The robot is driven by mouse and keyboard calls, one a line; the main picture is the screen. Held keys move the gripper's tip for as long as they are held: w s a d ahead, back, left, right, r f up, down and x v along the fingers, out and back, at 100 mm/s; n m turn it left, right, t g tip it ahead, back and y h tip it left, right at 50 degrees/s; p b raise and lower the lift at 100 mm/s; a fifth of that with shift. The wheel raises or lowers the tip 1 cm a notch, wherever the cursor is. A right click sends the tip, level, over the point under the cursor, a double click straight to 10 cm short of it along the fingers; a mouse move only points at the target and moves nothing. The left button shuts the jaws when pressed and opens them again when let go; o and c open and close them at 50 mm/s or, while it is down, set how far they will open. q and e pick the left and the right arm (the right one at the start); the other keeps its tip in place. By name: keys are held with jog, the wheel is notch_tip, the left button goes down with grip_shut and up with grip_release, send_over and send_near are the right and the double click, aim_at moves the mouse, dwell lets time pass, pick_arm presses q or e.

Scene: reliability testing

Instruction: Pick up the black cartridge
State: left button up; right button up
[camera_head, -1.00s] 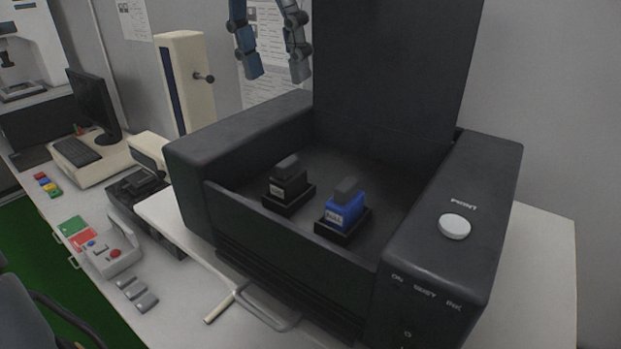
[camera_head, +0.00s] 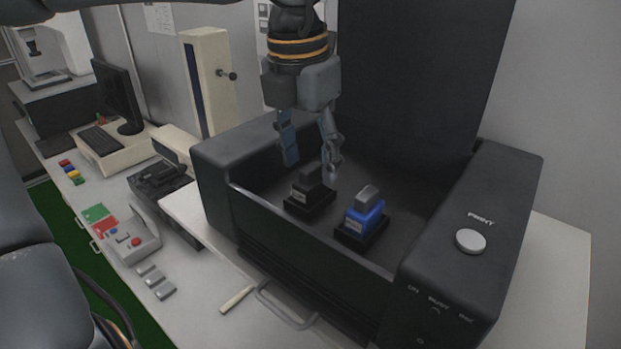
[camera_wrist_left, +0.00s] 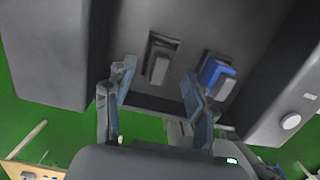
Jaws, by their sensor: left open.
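The black cartridge (camera_head: 307,188) sits upright in a black holder inside the open printer (camera_head: 232,231). A blue cartridge (camera_head: 363,212) sits in a second holder to its right. My left gripper (camera_head: 309,172) is open and points down, just above and behind the black cartridge in the head view, not visibly touching it. In the left wrist view the black cartridge (camera_wrist_left: 158,66) lies ahead between the two fingers of my left gripper (camera_wrist_left: 157,82), and the blue cartridge (camera_wrist_left: 212,74) is beyond the right finger. My right gripper is not in view.
The printer's raised lid (camera_head: 425,80) stands behind the cartridges, and its front wall and right side panel with a white button (camera_head: 470,241) bound the bay. A monitor (camera_head: 118,97) and a control box (camera_head: 130,237) are on the left bench.

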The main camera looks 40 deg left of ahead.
pick_arm(q)
jog(key=shift+w+f, duration=0.15)
jog(key=shift+f, duration=0.5)
jog(key=shift+w+f, duration=0.15)
jog(key=shift+f, duration=0.45)
jog(key=shift+s, duration=0.1)
jog(key=c, duration=0.7)
grip_shut()
jog(key=shift+r, duration=0.1)
